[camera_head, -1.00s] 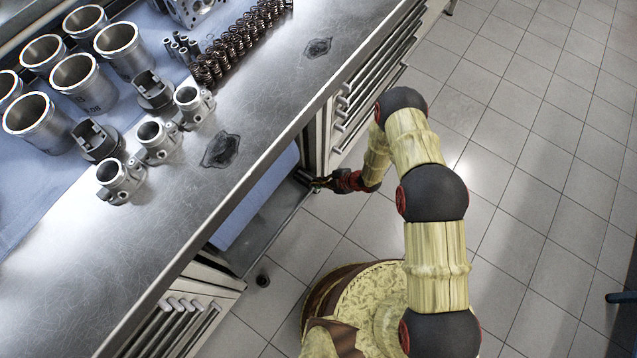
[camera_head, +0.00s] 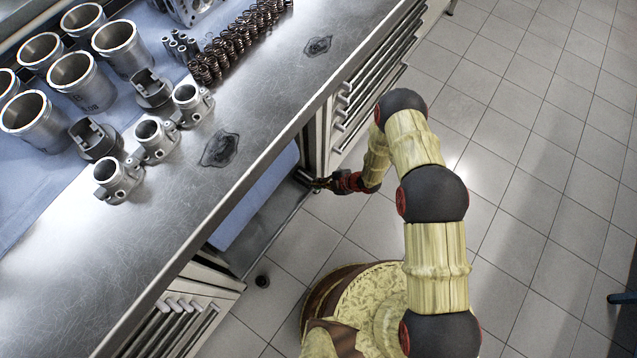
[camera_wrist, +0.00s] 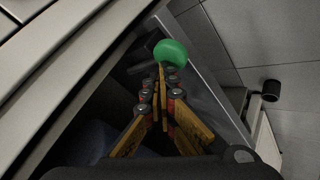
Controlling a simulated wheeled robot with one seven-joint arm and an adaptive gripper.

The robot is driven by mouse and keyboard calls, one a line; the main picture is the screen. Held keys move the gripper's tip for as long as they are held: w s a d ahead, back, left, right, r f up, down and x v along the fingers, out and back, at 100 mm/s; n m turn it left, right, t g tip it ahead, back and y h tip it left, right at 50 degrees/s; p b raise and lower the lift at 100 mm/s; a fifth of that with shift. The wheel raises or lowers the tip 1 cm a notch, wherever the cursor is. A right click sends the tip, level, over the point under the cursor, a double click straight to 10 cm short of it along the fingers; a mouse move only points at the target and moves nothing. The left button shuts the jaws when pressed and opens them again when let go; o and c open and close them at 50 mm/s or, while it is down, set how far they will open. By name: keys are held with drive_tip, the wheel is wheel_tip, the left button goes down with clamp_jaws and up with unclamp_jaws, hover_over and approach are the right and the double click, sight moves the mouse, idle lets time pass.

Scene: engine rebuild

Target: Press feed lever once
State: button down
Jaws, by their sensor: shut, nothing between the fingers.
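A round green knob (camera_wrist: 171,52), which looks like the end of the feed lever, shows in the wrist view just past my fingertips. The lever's arm is mostly hidden in the dark behind the knob and fingers. My gripper (camera_wrist: 164,72) is shut and empty, with its tips overlapping the knob's lower edge in the picture; I cannot tell whether they touch it. In the head view my gripper (camera_head: 310,183) is at the bench's open bay, low beside the drawer cabinet. The knob cannot be made out there.
The steel bench (camera_head: 262,118) overhangs the bay. On it are several cylinder liners (camera_head: 82,82), a row of springs (camera_head: 232,45) and small metal housings (camera_head: 118,180). Drawer fronts (camera_head: 365,85) flank the bay. A small dark foot (camera_head: 262,281) stands on the tiles.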

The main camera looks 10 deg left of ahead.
drive_tip(key=shift+f+b, duration=0.65)
drive_tip(key=shift+f, duration=0.15)
idle(0.6)
drive_tip(key=shift+r, duration=0.1)
idle(0.5)
drive_tip(key=shift+r+p, duration=1.25)
drive_tip(key=shift+r, duration=0.65)
drive_tip(key=shift+r, duration=0.15)
wheel_tip(320, 180, up, 5)
drive_tip(key=p, duration=0.3)
